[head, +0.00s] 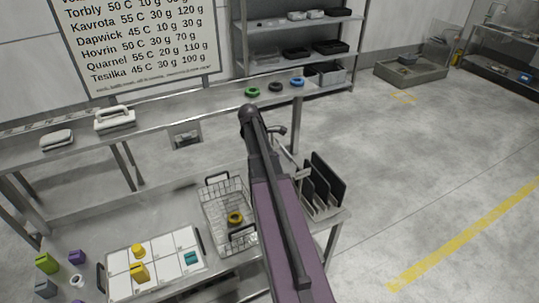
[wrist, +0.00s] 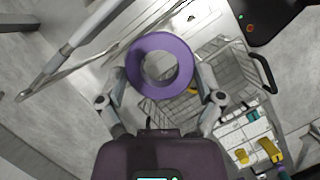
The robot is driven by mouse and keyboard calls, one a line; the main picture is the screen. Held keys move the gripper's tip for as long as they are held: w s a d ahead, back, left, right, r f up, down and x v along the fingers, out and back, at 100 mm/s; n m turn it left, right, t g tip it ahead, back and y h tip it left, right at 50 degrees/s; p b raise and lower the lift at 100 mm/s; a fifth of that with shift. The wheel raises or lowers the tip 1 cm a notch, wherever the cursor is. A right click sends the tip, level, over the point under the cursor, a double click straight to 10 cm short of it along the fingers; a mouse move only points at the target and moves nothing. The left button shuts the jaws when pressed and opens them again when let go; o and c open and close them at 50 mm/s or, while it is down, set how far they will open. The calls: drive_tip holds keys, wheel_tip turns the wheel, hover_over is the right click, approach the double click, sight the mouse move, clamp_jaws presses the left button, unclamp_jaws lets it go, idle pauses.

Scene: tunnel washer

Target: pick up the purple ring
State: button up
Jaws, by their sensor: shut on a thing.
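The purple ring (wrist: 160,41) shows in the wrist view, held between the two fingers of my gripper (wrist: 162,78). One finger is on each side of it, and its round hole faces the camera. It is held up above the bench, with the wire basket (wrist: 220,75) below and beyond it. In the head view my arm crosses the middle, and neither the gripper nor the purple ring can be made out there.
In the head view a wire basket (head: 205,208) holds a yellow ring (head: 235,218). A white tray (head: 120,262) bears yellow and teal pieces. Green (head: 252,92), dark (head: 275,87) and blue (head: 297,82) rings lie on the rear shelf. A black-plate rack (head: 322,208) stands right.

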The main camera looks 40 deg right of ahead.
drive_tip(key=shift+r, duration=0.3)
drive_tip(key=shift+f, duration=0.1)
idle(0.5)
wheel_tip(320, 180, down, 7)
drive_tip(key=b, duration=0.6)
drive_tip(key=shift+b, duration=0.35)
drive_tip(key=shift+a, duration=0.1)
